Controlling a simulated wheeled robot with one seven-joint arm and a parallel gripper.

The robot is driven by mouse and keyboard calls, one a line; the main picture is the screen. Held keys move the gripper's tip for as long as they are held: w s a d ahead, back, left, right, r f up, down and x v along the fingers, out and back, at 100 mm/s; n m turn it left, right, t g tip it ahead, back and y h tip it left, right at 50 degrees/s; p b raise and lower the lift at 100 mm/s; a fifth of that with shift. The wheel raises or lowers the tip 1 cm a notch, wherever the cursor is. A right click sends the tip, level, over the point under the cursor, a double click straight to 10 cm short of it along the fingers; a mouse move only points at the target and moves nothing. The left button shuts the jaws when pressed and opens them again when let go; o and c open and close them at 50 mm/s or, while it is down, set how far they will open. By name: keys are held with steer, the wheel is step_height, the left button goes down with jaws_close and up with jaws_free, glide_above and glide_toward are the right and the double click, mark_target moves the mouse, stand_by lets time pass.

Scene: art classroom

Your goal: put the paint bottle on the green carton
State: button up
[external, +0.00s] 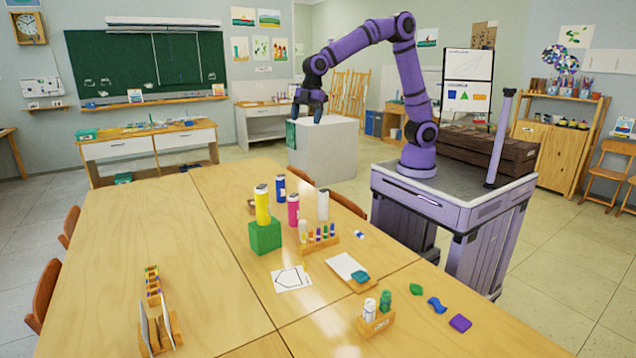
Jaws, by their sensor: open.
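The green carton (265,237) stands on the wooden table, left of the other bottles. My gripper (307,114) is open and appears empty. It points down, well above and behind the table in the picture, apart from the carton and the bottles.
A rack of small coloured jars (318,243) is right of the carton. Paper (291,278), a clipboard (349,268) and a wooden holder with two bottles (376,318) lie nearer the front. A white pedestal (330,148) stands behind. The table's left half is mostly clear.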

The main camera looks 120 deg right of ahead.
steer(key=s+a+r+m, duration=0.1)
steer(key=s+r+m, duration=0.15)
steer(key=s, duration=0.75)
steer(key=s+a+r+m+t+h, duration=0.1)
steer(key=s+a+r, duration=0.15)
steer(key=s, duration=0.65)
steer(key=s+a+r+m, duration=0.1)
steer(key=s+r, duration=0.2)
steer(key=s, duration=0.7)
steer(key=s+f+m+t, duration=0.1)
steer(key=s+f+m, duration=0.1)
steer(key=s, duration=0.8)
steer(key=shift+s+d+f, duration=0.2)
steer(key=shift+s+f, duration=0.1)
steer(key=shift+f, duration=0.2)
